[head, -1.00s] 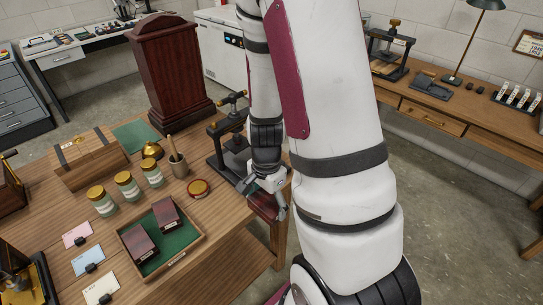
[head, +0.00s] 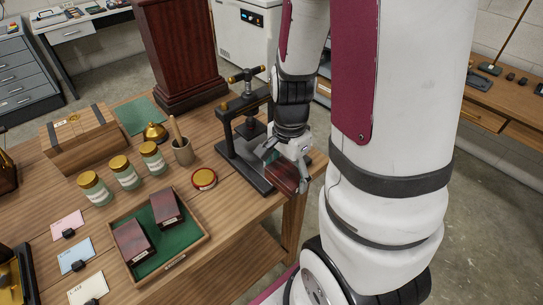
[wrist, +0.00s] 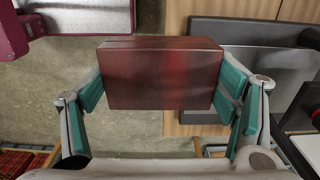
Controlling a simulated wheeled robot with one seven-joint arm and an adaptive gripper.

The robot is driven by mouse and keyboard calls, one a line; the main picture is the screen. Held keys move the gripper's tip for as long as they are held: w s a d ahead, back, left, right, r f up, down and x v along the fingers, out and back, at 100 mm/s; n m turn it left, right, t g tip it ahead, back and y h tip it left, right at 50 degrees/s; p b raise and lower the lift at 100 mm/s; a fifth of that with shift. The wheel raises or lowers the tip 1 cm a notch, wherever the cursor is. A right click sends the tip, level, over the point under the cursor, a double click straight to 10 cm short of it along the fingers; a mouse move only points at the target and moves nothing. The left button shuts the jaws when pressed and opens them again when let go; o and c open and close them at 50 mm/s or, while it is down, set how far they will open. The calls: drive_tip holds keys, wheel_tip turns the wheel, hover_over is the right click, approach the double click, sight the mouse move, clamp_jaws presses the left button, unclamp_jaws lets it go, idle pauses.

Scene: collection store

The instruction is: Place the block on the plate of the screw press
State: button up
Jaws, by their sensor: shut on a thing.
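My gripper (head: 290,160) is shut on a dark red-brown block (head: 284,179), at the right edge of the wooden table. In the wrist view the block (wrist: 160,75) sits between the two teal-padded fingers. The black screw press (head: 225,135) stands just left of my gripper in the head view, with a brass-ended handle on top. In the wrist view its dark plate (wrist: 270,62) appears right of the block. The block is beside the press, mostly over the floor gap; whether it touches anything is unclear. My wrist partly hides the press's right side.
A green-lined tray (head: 203,240) holds two similar blocks. A round red tin (head: 204,179), a mortar with pestle (head: 182,150), brass-lidded jars (head: 124,172) and a brass bell (head: 156,132) stand left of the press. A tall wooden case (head: 175,55) stands behind.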

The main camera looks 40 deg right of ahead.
drive_tip(key=w+d, duration=0.1)
drive_tip(key=w, duration=0.2)
drive_tip(key=w+d, duration=0.2)
drive_tip(key=w, duration=0.1)
drive_tip(key=w+d+f, duration=0.1)
drive_tip(key=w+d, duration=0.1)
drive_tip(key=w, duration=0.1)
drive_tip(key=shift+w, duration=0.3)
drive_tip(key=shift+f, duration=1.75)
drive_tip(key=shift+f, duration=0.1)
drive_tip(key=shift+f, duration=0.15)
drive_tip(key=o, duration=1)
drive_tip(key=shift+c, duration=0.2)
drive_tip(key=shift+r, duration=0.2)
